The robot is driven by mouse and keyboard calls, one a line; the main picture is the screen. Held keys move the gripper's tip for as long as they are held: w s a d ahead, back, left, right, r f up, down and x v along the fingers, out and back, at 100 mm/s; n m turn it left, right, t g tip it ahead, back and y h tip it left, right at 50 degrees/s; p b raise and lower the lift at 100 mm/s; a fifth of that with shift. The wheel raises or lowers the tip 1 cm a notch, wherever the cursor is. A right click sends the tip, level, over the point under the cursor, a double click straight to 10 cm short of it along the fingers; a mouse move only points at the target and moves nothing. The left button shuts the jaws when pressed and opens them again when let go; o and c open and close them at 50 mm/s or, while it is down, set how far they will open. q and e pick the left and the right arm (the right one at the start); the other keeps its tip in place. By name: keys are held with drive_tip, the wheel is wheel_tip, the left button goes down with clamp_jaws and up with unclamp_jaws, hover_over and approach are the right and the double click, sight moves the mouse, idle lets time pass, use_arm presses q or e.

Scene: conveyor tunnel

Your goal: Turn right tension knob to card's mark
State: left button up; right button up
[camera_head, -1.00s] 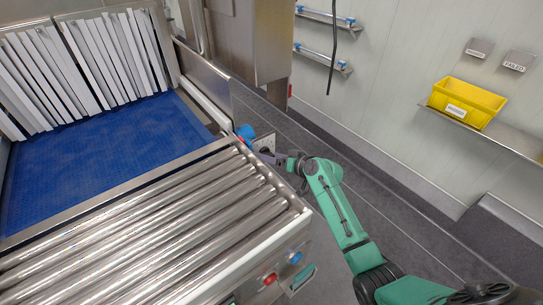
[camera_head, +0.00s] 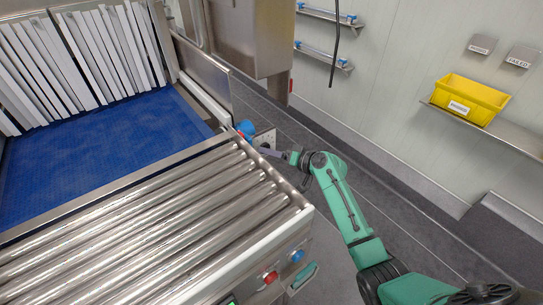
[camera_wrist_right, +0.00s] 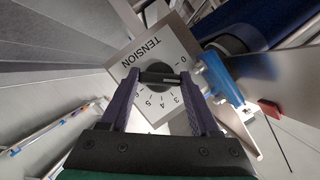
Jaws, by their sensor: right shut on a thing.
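The right tension knob (camera_wrist_right: 160,84) is a dark round knob with a bar grip, on a pale plate marked TENSION (camera_wrist_right: 140,53) with a numbered scale around it. My right gripper (camera_wrist_right: 160,80) is shut on the knob, one finger on each side of its bar. The gripper and knob partly hide the scale. In the head view my right gripper (camera_head: 268,151) reaches the plate (camera_head: 265,138) at the conveyor's side, beside a blue part (camera_head: 245,129). The knob's setting is too small to read there. No card is clearly visible. My left gripper is not in view.
The steel roller conveyor (camera_head: 150,215) lies left of my right arm, with a red button (camera_head: 270,277) and a blue button (camera_head: 297,256) on its near side. A blue belt (camera_head: 120,145) lies behind. A yellow bin (camera_head: 468,98) stands on the right wall shelf.

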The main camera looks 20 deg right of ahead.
drive_tip(key=shift+d+f+m+t+y+b, duration=0.15)
drive_tip(key=shift+m+t+y+b, duration=0.5)
drive_tip(key=shift+m+b, duration=1.35)
drive_tip(key=shift+a+f+m+t+y+b, duration=0.15)
drive_tip(key=shift+m+t+y+b, duration=0.5)
drive_tip(key=shift+m+b, duration=1.3)
drive_tip(key=shift+d+f+m+t+y+b, duration=0.15)
drive_tip(key=shift+m+t+y+b, duration=0.55)
drive_tip(key=shift+m, duration=2.15)
drive_tip(key=shift+b, duration=0.4)
drive_tip(key=o, duration=1.4)
drive_tip(key=shift+c, duration=0.2)
drive_tip(key=b+v, duration=0.2)
drive_tip(key=v, duration=1.2)
drive_tip(key=shift+d+b, duration=0.35)
drive_tip(key=shift+b, duration=0.05)
